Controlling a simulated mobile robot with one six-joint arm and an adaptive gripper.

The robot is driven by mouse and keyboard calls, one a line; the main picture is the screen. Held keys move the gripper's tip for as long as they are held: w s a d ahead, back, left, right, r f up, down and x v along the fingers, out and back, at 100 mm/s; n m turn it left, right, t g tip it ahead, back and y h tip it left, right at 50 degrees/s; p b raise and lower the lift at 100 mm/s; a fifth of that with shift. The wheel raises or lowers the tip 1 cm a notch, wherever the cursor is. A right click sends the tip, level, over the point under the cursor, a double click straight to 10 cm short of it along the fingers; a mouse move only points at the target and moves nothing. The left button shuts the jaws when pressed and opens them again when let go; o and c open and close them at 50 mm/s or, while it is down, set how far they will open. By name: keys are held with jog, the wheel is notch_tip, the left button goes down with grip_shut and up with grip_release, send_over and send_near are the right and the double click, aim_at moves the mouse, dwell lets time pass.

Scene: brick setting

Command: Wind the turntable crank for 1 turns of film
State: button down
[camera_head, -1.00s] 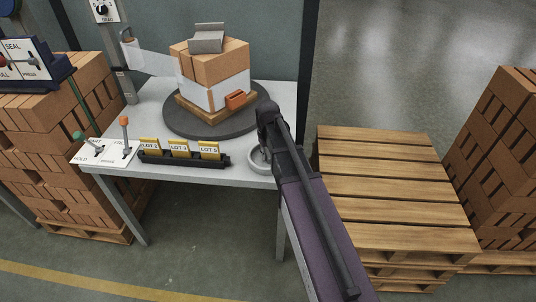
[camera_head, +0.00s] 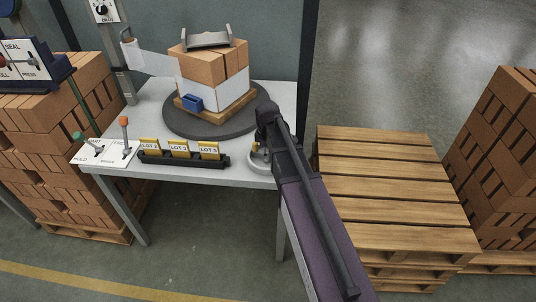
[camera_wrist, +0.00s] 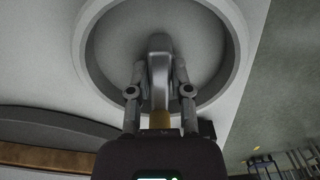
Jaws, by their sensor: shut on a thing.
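The round grey turntable (camera_head: 232,128) carries a small pallet with a brick stack (camera_head: 200,68), its lower part wrapped in white film (camera_head: 235,90). A strip of film (camera_head: 155,63) runs from the film roll (camera_head: 127,36) to the stack. A blue clip (camera_head: 193,103) is on the stack's left front face, and a grey metal bracket (camera_head: 207,39) lies on top. The crank's round base (camera_head: 259,163) is at the table's right front, partly behind my arm. In the wrist view, my gripper (camera_wrist: 160,82) is shut on the crank handle (camera_wrist: 160,72) inside the round rim (camera_wrist: 238,45).
A black rack with yellow lot cards (camera_head: 180,150) stands along the table's front edge. Left of it are two levers (camera_head: 125,135) on a white plate. An empty wooden pallet stack (camera_head: 385,180) stands right of the table, with bricks (camera_head: 500,150) beyond.

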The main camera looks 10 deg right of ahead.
jog(key=shift+n, duration=0.9)
jog(key=c, duration=0.6)
grip_release()
jog(key=shift+o, duration=0.2)
jog(key=shift+m, duration=0.3)
